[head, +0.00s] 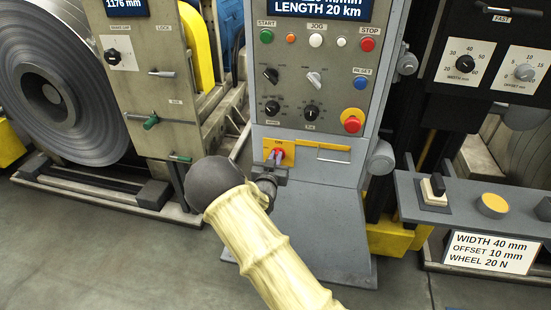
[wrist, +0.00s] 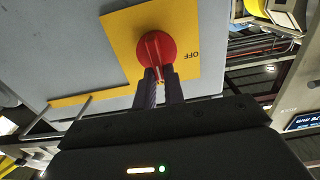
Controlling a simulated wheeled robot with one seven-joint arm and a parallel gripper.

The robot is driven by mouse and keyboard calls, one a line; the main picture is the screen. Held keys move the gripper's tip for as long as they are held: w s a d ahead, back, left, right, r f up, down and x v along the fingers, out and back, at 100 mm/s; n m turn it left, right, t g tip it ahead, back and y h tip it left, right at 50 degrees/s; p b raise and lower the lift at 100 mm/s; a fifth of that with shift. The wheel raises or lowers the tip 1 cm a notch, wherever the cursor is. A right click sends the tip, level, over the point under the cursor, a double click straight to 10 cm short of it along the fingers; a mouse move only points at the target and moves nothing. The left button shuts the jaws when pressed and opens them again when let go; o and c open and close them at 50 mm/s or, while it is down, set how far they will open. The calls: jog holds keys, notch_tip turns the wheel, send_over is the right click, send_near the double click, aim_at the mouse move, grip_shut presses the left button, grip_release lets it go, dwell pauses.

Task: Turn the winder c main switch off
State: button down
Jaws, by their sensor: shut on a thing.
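The main switch is a red rotary knob (wrist: 157,48) on a yellow plate (wrist: 118,28), low on the front of the grey control cabinet. An OFF mark, upside down in the wrist view, is beside the knob on the plate. The knob's raised grip runs roughly up and down in that view, not toward the OFF mark. My gripper (wrist: 160,85) is shut on the knob's grip, one dark finger on each side. In the head view my gripper (head: 276,158) covers part of the knob, and the yellow plate (head: 289,152) shows around it.
Above the switch are a red emergency button (head: 352,121) on yellow, selector knobs and push buttons. A handle bar (head: 333,149) is to the right of the switch. A steel coil (head: 55,85) stands at left, and a grey ledge with a rocker switch (head: 433,190) at right.

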jog(key=shift+a+n, duration=0.1)
jog(key=shift+n, duration=0.4)
jog(key=shift+w+a+f+n+p, duration=0.1)
jog(key=shift+a+f+n+p, duration=0.3)
jog(key=shift+n, duration=2.45)
jog(key=shift+w+a+f+n+p, duration=0.15)
jog(key=shift+f+n+p, duration=0.3)
jog(key=shift+n, duration=2.35)
jog(key=shift+w+a+f+n+p, duration=0.1)
jog(key=shift+a+f+n+p, duration=0.3)
jog(key=shift+n, duration=2.45)
jog(key=shift+s+d+r, duration=0.1)
jog(key=shift+r, duration=0.05)
jog(key=c, duration=1.5)
grip_release()
jog(key=shift+r, duration=0.1)
jog(key=shift+s, duration=0.1)
